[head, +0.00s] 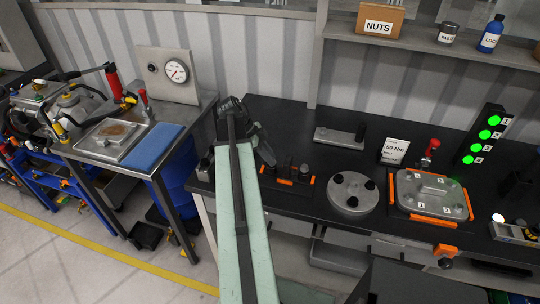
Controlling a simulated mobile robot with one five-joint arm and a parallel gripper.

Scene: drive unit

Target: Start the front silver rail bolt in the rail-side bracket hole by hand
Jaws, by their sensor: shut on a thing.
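My pale green arm reaches up from the bottom of the head view to the left end of the black bench. My dark gripper (263,148) is over that end, just behind a low black fixture with orange edges (292,181). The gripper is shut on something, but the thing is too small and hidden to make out. I cannot pick out the front silver rail bolt or the rail-side bracket hole. Several small dark and metal parts stand on the fixture, partly behind my arm.
On the bench (300,118) are a grey plate with a black cylinder (339,136), a round metal flange (352,194), a 50 Nm card (394,150) and a metal cover in an orange-edged tray (432,192). A steel table with a gauge (176,71) stands left, across a gap.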

